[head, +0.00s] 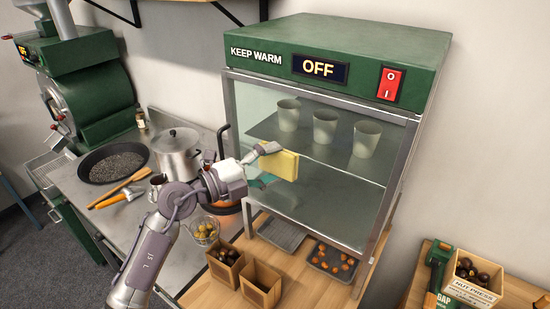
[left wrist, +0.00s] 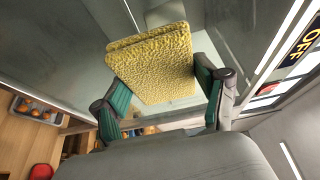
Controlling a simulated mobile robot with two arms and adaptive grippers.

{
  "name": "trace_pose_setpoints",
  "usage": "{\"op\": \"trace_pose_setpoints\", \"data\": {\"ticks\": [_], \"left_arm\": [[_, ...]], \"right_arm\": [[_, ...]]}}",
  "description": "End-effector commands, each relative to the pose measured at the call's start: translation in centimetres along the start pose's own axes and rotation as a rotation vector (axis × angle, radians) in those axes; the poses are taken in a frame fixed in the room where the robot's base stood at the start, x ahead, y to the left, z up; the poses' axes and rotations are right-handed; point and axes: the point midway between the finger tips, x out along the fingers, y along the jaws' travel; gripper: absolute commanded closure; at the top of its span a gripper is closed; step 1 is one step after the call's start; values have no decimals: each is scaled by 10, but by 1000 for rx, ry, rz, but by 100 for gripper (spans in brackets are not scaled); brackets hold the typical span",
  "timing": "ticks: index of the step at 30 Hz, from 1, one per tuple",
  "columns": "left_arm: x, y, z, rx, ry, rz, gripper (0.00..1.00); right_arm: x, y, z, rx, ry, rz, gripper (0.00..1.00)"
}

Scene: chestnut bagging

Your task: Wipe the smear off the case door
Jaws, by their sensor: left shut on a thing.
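A warming case (head: 345,160) with a green top, an OFF display and a glass door stands on the counter. My left gripper (head: 268,164) is in front of the left part of the door, shut on a yellow cloth or sponge (head: 285,165). In the left wrist view the yellow pad (left wrist: 155,62) sits between the two green-padded fingers of the gripper (left wrist: 165,100). I cannot tell whether the pad touches the glass. No smear stands out clearly on the door. My right gripper does not show.
Paper cups (head: 325,126) stand on the case's shelf. Below the case are a tray of chestnuts (head: 333,262) and an empty tray (head: 283,234). Wooden boxes (head: 260,284) stand at the front. A steel pot (head: 178,152) and black pan (head: 112,163) are at left.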

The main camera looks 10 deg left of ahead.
Motion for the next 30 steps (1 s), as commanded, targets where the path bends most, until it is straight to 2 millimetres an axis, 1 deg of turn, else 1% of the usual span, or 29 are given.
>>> {"op": "trace_pose_setpoints", "data": {"ticks": [1, 7, 12, 16, 26, 30], "left_arm": [[-6, -3, -3, 1, 0, 2, 56], [-24, -2, -11, 1, 0, 2, 56], [-38, 0, -17, 1, 0, 0, 56], [-42, -1, -19, 1, 0, 0, 56], [-43, 0, -19, 1, 0, 0, 56], [-51, 0, -22, 1, -1, 1, 56]], "right_arm": [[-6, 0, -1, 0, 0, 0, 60], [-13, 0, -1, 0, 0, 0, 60], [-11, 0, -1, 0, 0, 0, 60], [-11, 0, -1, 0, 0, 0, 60], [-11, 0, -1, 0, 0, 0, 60], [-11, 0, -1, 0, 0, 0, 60]]}}
